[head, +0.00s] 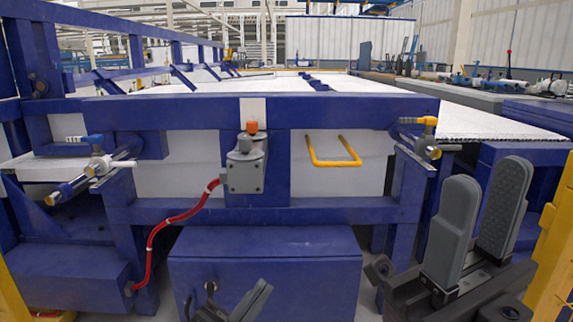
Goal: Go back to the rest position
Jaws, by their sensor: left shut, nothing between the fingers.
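My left gripper (250,300) shows only in part at the bottom edge, left of centre, in front of the blue box under the machine. It is shut and nothing shows in it; its lower part is cut off by the frame. My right gripper (487,190) stands large at the lower right with its two grey fingers pointing up. The fingers are apart with an empty gap between them. Neither gripper appears to touch the machine.
A blue machine frame (330,107) spans the view, with a yellow handle (333,164) and a grey switch box (245,172) with an orange top. A red hose (165,222) hangs from it. A yellow post (553,240) stands right of my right gripper; a blue box (265,262) sits below.

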